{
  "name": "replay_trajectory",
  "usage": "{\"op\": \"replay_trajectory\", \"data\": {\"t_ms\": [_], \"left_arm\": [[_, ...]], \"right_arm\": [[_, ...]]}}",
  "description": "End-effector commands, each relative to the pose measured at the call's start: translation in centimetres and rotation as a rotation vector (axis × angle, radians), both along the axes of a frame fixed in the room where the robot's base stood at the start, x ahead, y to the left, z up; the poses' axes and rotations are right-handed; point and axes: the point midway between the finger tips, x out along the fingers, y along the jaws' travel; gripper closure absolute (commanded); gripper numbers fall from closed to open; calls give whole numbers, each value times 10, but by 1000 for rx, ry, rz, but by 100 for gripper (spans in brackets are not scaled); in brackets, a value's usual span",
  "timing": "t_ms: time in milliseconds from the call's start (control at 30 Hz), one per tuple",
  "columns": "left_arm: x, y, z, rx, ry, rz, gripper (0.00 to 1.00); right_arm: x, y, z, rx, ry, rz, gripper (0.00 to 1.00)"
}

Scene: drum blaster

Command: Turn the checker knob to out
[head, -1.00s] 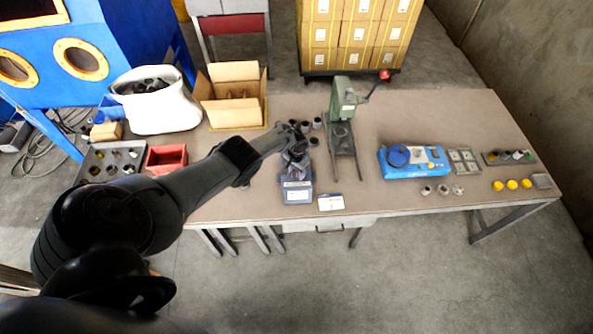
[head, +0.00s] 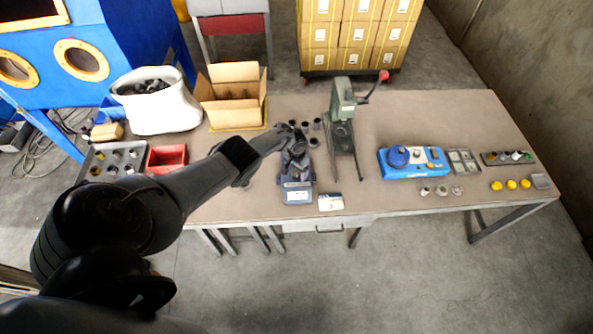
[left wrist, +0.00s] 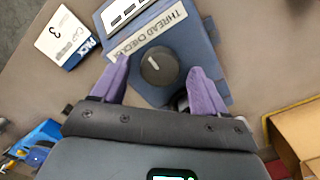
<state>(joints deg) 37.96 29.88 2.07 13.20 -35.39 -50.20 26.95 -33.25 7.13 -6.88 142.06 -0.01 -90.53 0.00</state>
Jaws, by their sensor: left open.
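The thread checker (head: 297,190) is a grey-blue box near the front edge of the table, left of the green press. In the left wrist view its label strip (left wrist: 150,32) reads "THREAD CHECK", partly cut off. Its round dark knob (left wrist: 158,66) carries a white pointer line. My left gripper (left wrist: 160,82) is open, with purple fingers on either side of the knob and a gap visible to each. In the head view the left gripper (head: 295,165) is over the back part of the checker. My right gripper is not in view.
A white card (head: 331,202) marked "CAP, PACK 3" lies beside the checker. The green press (head: 342,105) stands to the right, with several dark cylinders behind the gripper. A cardboard box (head: 238,112) and red bin (head: 166,158) stand to the left.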

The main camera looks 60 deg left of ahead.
Motion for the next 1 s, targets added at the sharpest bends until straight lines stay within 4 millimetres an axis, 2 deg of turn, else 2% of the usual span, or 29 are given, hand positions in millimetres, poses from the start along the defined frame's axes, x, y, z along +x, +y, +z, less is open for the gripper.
{"op": "replay_trajectory", "data": {"t_ms": [33, 300, 600, 800, 1000], "left_arm": [[0, 1, 10, 1, -1, 0, 27], [0, 1, 52, 2, 0, -1, 27], [0, 0, 90, 1, 0, -1, 27], [0, 0, 100, 0, -1, 0, 27], [0, 0, 100, 0, -1, 1, 27]], "right_arm": [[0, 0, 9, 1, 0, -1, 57], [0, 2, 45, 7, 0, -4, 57], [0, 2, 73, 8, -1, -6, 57], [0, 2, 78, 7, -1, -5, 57], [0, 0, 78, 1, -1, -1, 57]]}}
